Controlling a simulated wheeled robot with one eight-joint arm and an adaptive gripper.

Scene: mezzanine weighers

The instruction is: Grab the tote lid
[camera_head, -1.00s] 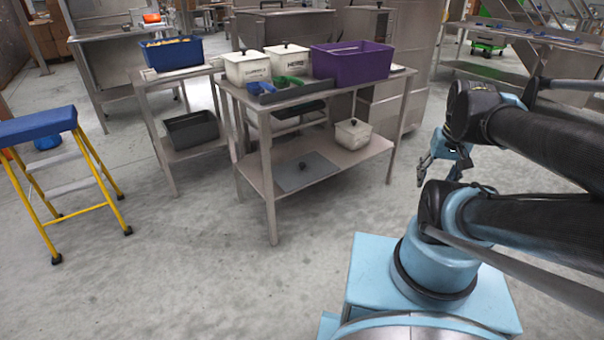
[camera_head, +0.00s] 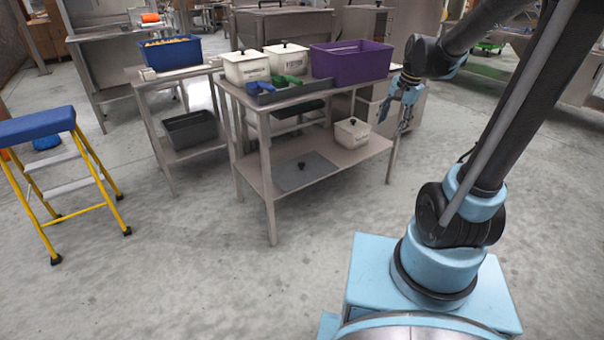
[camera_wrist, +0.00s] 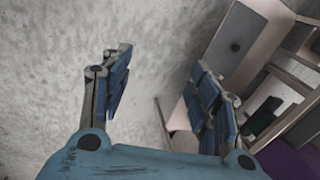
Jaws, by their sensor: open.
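A flat grey lid with a dark knob, likely the tote lid (camera_head: 296,178), lies on the lower shelf of the steel table (camera_head: 222,158), toward its front left. It also shows in the wrist view as a grey panel with a dark knob (camera_wrist: 236,45), at the upper right. My gripper (camera_head: 404,118) is at the right end of this table, beside the legs and apart from the lid.
A white lidded tote (camera_head: 352,133) stands at the lower shelf's right. The top holds white totes (camera_head: 247,68), a purple tote (camera_head: 351,65) and a grey tray (camera_head: 288,93). A side table (camera_head: 147,120) stands left, then a yellow step stool (camera_head: 92,170). Front floor is clear.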

